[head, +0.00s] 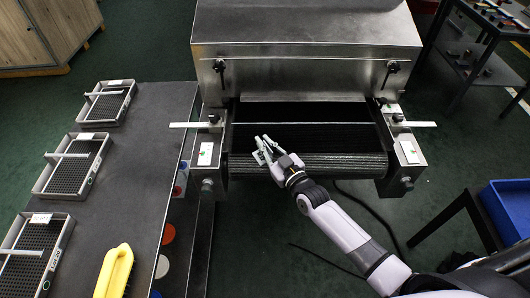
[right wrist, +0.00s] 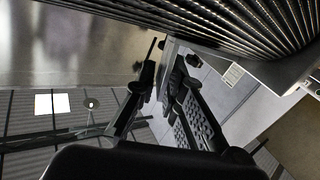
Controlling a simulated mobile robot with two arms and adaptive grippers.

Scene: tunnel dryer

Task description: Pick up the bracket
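My right gripper (head: 264,146) is over the front end of the dark conveyor belt, at the dryer's mouth. A small pale piece (head: 258,157) shows at its fingertips; it may be the bracket, but it is too small to tell. In the right wrist view the two dark fingers (right wrist: 167,58) stand apart at their bases and come closer at the tips. A light grey strip shows between them, and I cannot tell whether they grip it. My left gripper is not in view.
The steel dryer housing (head: 305,62) stands behind the belt (head: 340,163). A dark table (head: 150,150) at left bears several mesh trays (head: 37,190) and a yellow-handled object (head: 115,272). A blue bin (head: 510,207) is at right. Green floor lies in front of the belt.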

